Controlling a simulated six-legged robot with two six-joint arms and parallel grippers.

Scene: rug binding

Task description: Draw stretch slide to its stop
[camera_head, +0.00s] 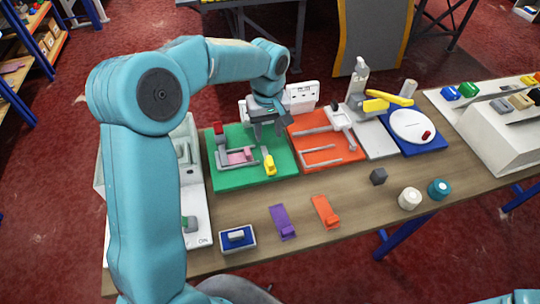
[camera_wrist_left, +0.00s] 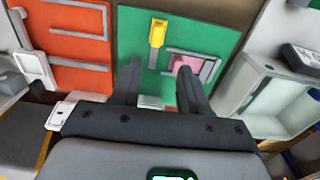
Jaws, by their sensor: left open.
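The green board (camera_head: 225,176) lies on the table with a grey frame around a pink piece (camera_head: 238,156), a yellow handle (camera_head: 269,166) and a red block (camera_head: 218,128). Nothing readable marks which part is the stretch slide. My left gripper (camera_head: 270,136) is open above the board's back right part, with nothing seen between its fingers. In the left wrist view, the open fingers (camera_wrist_left: 160,88) point over the green board (camera_wrist_left: 133,20); the yellow handle (camera_wrist_left: 157,32) and pink piece (camera_wrist_left: 182,64) lie beyond them. My right gripper is out of view.
An orange board (camera_head: 330,154) with grey rails adjoins on the right, then a blue board (camera_head: 430,146) with a white disc. A pale machine stands left.

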